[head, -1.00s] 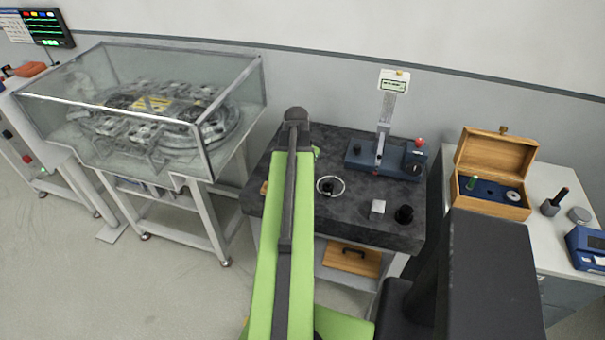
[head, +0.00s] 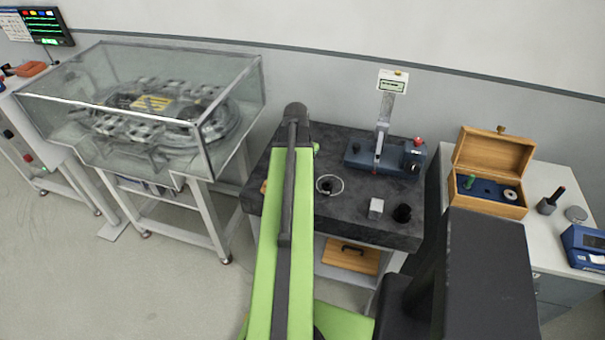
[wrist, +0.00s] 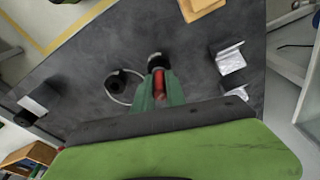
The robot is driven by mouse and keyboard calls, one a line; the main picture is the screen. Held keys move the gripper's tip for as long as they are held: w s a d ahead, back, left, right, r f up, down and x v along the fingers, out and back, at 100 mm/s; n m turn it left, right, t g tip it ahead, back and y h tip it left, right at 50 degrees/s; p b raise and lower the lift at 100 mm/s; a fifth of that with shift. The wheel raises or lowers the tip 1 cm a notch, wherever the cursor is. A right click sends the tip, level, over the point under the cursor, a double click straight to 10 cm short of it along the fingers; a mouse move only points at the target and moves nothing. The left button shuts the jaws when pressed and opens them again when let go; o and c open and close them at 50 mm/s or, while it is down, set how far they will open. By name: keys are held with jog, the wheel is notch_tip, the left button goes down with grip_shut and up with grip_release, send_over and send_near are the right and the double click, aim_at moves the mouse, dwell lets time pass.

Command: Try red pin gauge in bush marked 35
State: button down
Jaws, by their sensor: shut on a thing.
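My gripper (wrist: 158,92) shows in the wrist view with its green fingers shut on the red pin gauge (wrist: 159,84). The gauge's lower end is partly hidden by the fingers. Just beyond the fingertips is a small dark round piece (wrist: 155,61) with a pale top; I cannot tell whether the gauge touches it. A black bush (wrist: 118,83) stands to the left inside a thin white loop; it also shows in the head view (head: 327,187). No marking 35 is readable. In the head view my arm hides the gripper.
The dark table (head: 350,228) also carries a silver block (head: 376,207), a black cup (head: 402,213) and a blue-based gauge stand (head: 384,158). An open wooden box (head: 490,192) is on the side bench. A glass case (head: 140,115) stands left.

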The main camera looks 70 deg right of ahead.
jog(key=shift+r+p, duration=0.85)
jog(key=shift+r, duration=0.1)
jog(key=shift+r, duration=0.15)
notch_tip(320, 180, up, 4)
jog(key=p, duration=0.4)
